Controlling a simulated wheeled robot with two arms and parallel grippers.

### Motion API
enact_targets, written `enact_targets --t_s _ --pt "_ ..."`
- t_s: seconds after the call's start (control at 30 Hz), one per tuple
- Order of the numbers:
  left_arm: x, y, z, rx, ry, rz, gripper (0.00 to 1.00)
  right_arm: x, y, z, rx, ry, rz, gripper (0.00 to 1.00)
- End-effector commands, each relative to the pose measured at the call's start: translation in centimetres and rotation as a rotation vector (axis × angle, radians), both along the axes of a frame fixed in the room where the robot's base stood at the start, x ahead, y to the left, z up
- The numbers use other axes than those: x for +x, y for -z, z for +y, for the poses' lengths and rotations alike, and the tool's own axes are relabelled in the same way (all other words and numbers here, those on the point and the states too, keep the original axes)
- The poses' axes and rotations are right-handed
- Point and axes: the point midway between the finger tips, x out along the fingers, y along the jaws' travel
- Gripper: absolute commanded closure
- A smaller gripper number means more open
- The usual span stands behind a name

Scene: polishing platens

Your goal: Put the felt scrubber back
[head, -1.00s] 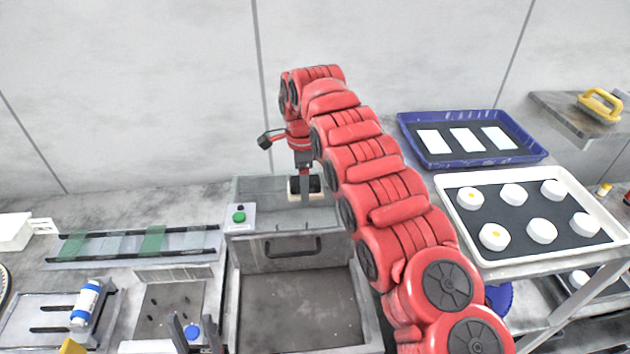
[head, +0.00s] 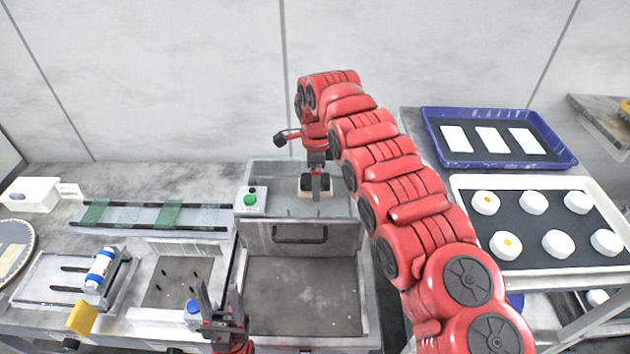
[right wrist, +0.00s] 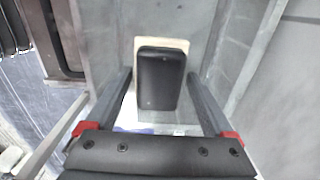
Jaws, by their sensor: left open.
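The felt scrubber is a cream felt block with a black handle. In the head view the scrubber (head: 317,194) is at the back part of the metal sink (head: 304,285). My left gripper (head: 219,290) is open and empty, left of the sink near the front edge.
A green button box (head: 249,200) stands at the sink's left corner. Farther left are a slide rack (head: 150,217) and a blue-and-white bottle (head: 99,267). On the right, a blue tray (head: 497,164) and a white-rimmed tray (head: 548,265) with several white pucks flank my right arm.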

Motion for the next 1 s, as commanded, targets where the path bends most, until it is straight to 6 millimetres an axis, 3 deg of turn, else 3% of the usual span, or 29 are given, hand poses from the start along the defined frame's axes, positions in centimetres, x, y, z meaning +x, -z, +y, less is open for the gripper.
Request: enact_targets --t_s 0.57,0.63,0.77,1.0 --pt "0.0 -0.2 0.0 0.0 0.0 0.0 0.5 -0.5 0.5 -0.4 -0.01 0.001 0.022 0.0" --pt "0.0 -0.8 0.0 0.0 0.0 0.0 0.5 -0.5 -0.1 -0.4 -0.01 0.001 0.023 0.0" --pt "0.0 1.2 0.0 0.0 0.0 0.0 0.5 -0.3 -1.7 -0.2 -0.005 0.001 0.011 0.0" --pt "0.0 0.1 0.0 0.0 0.0 0.0 0.5 -0.4 -5.4 0.1 -0.004 -0.001 0.012 0.0"
